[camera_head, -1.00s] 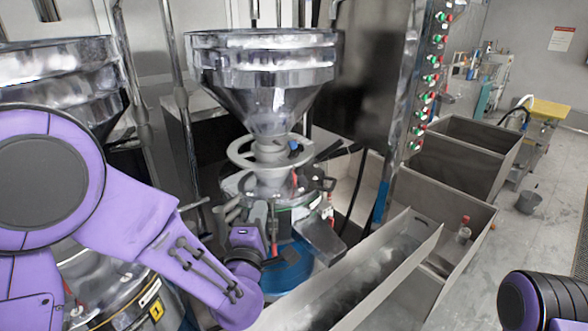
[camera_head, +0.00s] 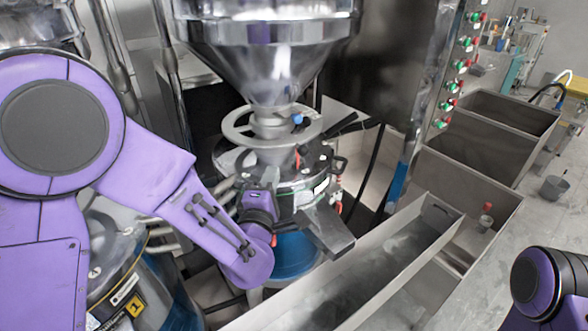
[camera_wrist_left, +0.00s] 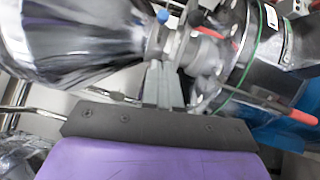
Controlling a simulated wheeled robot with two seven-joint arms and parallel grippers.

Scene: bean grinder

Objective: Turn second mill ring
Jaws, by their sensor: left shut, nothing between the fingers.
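The grey spoked mill ring (camera_head: 234,137) circles the neck below the large shiny hopper (camera_head: 265,65) of the middle grinder. A small blue knob (camera_head: 297,118) sits at the ring's right side. My left arm reaches in from the left, with its purple wrist just below the ring, in front of the grinder body. My left gripper (camera_wrist_left: 163,72) is shut and empty, its grey fingers pointing at the neck area. The blue knob (camera_wrist_left: 162,16) shows just beyond the fingertips. I cannot tell whether the fingers touch the ring. My right gripper is outside the views.
A second grinder stands at the left, partly behind my arm. A long metal trough (camera_head: 365,275) runs along the lower middle. Open metal bins (camera_head: 470,180) and a panel of red and green buttons (camera_head: 452,85) stand at the right. Free floor lies far right.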

